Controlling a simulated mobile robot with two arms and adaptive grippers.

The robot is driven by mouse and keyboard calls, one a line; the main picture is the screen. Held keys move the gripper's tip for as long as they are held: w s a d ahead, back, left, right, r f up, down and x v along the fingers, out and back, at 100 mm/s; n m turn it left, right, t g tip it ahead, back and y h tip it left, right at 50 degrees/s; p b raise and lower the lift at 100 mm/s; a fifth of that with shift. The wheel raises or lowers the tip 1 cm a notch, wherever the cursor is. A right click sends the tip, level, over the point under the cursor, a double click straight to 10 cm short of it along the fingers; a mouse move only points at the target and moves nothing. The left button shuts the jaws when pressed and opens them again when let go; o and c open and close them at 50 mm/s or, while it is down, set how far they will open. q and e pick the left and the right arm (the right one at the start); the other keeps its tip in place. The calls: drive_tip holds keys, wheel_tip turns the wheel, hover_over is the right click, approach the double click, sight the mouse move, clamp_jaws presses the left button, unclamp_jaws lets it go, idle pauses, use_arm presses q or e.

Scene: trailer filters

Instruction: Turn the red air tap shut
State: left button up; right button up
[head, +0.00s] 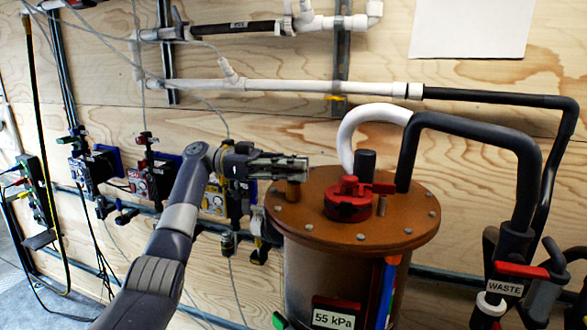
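A red tap (348,200) with a red lever (378,188) sits on the brown round lid (300,222) of the vessel, in the head view. My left gripper (306,168) is to the left of this tap, over the lid's left edge, with its fingers pointing right. It is apart from the tap in the picture and holds nothing I can see. I cannot tell how far its fingers are open. Another red handle (520,270) is on the waste fitting at the lower right. My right gripper is not in view.
A white pipe loop (350,135) and a thick black hose (470,125) rise beside the lid. A 55 kPa display (333,318) is on the vessel's front. Small valve units (150,180) and thin lines are on the plywood wall at left.

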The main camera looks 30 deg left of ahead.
sight(282, 169)
use_arm(q)
drive_tip(key=o, duration=0.4)
drive_tip(key=shift+d+f, duration=0.2)
drive_tip(key=shift+f, duration=0.15)
drive_tip(key=shift+o, duration=0.2)
drive_tip(key=shift+w+d+r, duration=0.1)
drive_tip(key=shift+r, duration=0.1)
drive_tip(key=shift+v, duration=3.8)
